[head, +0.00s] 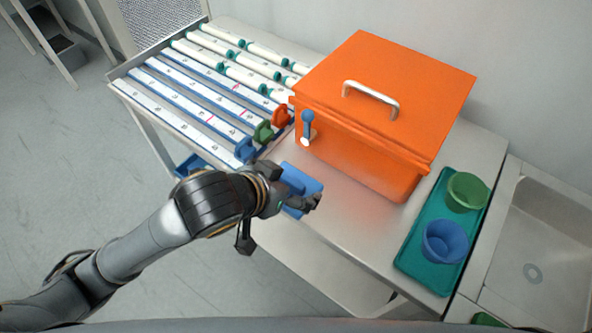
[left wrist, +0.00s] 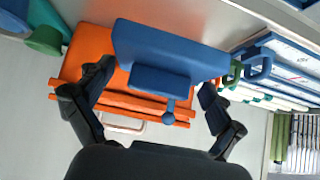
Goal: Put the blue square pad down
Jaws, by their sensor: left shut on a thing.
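The blue square pad (head: 302,178) is at my left gripper (head: 293,189), over the front edge of the steel table, in front of the orange box. The gripper partly hides it in the head view. In the left wrist view the pad (left wrist: 172,45) shows as a broad blue plate with a smaller blue block on it, between the two dark fingers (left wrist: 155,82). My left gripper is shut on the pad. Whether the pad touches the table cannot be told. My right gripper is not in view.
The orange lidded box (head: 370,160) with a metal handle stands behind the pad. A rack (head: 118,82) of white tubes and blue-edged rails lies left. A teal tray (head: 411,262) with green and blue cups is right, before a sink (head: 545,225). Bare tabletop (head: 350,217) shows between.

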